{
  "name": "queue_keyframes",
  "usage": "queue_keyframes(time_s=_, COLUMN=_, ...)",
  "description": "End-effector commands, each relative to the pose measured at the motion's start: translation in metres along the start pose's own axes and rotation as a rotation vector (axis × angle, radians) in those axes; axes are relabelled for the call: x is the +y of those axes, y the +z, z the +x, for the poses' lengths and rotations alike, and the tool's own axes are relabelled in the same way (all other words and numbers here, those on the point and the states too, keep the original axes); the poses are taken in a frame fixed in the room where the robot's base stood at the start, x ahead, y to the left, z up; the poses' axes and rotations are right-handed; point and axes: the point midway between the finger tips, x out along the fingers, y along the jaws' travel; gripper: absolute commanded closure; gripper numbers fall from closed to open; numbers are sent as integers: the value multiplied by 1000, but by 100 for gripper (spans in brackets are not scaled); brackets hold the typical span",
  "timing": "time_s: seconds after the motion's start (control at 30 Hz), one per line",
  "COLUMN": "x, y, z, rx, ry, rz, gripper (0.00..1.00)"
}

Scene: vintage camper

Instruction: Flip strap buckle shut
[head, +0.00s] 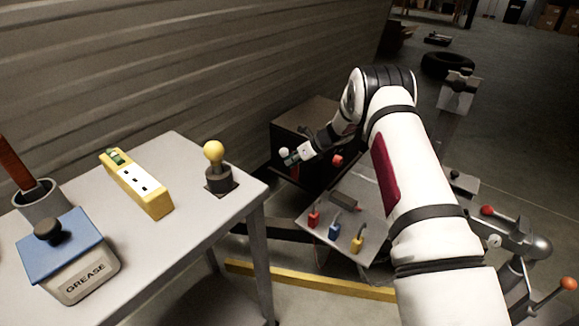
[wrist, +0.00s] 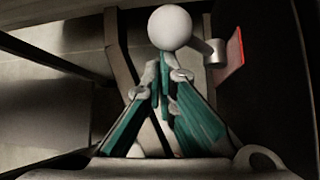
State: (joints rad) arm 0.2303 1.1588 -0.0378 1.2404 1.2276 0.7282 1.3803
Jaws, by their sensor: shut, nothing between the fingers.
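My gripper (head: 292,158) is at the front of a dark box (head: 318,112) beside the corrugated wall. In the wrist view its teal fingers (wrist: 167,82) are closed together with nothing between them. A white ball knob (wrist: 170,27) is just beyond the fingertips; I cannot tell whether they touch. The knob also shows in the head view (head: 283,152). A dark strap-like strip (wrist: 119,58) runs left of the fingers. I cannot make out the buckle clearly.
A grey table (head: 180,238) at left holds a grease box (head: 82,268), a yellow block (head: 138,185) and a yellow-knobbed post (head: 215,165). A plate (head: 348,200) with red, blue and yellow padlocks lies below my arm. A red-handled vise-like fixture (head: 510,235) is right.

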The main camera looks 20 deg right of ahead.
Motion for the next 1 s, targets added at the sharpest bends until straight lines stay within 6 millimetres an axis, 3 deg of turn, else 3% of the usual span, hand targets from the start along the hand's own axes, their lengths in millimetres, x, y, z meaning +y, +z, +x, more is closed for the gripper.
queue_keyframes(time_s=0.37, x=-11, y=14, z=-11, rx=-6, ry=0, rz=-2, gripper=100)
queue_keyframes(time_s=1.0, x=-15, y=19, z=-15, rx=-9, ry=1, rz=-4, gripper=100)
